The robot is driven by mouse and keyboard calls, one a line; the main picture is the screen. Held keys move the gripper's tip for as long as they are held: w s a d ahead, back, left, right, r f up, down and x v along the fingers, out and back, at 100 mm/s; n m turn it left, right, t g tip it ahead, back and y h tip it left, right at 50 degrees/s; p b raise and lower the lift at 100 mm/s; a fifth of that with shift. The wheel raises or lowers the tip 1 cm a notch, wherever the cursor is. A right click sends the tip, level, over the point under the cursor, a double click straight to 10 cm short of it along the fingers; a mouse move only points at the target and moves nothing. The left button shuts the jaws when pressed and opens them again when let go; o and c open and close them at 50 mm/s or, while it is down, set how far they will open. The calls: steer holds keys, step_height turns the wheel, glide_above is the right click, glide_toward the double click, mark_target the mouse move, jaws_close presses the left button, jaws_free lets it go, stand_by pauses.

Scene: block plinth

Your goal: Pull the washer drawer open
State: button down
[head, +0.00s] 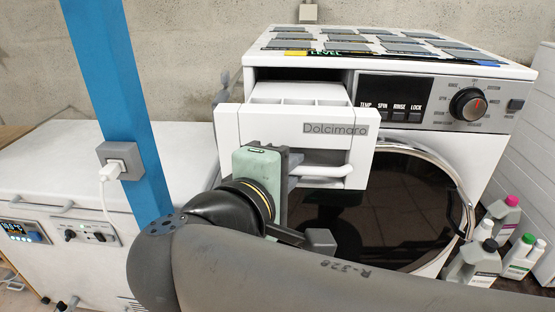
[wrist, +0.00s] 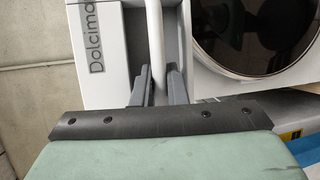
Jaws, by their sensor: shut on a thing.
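The white washer drawer (head: 290,124), labelled Dolcimaro, stands out from the washer (head: 415,60) at its upper left. Its compartments show from above. The drawer's curved white handle (head: 325,171) is on the lower front. My gripper (head: 296,172) is at the handle's left end, and my wrist hides part of the drawer front. In the wrist view the two dark fingers of my gripper (wrist: 157,84) are on either side of the white handle (wrist: 155,40), shut on it. The drawer front (wrist: 102,50) also shows there, turned sideways.
The round dark washer door (head: 400,210) is below the drawer. Several bottles (head: 490,240) stand at the right. A blue post (head: 115,90) with a socket and plug rises at the left, beside a white chest (head: 60,190).

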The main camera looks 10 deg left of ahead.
stand_by(0.3)
steer(key=c, duration=1.7)
jaws_free()
steer(key=shift+c, duration=0.2)
steer(key=v, duration=1.2)
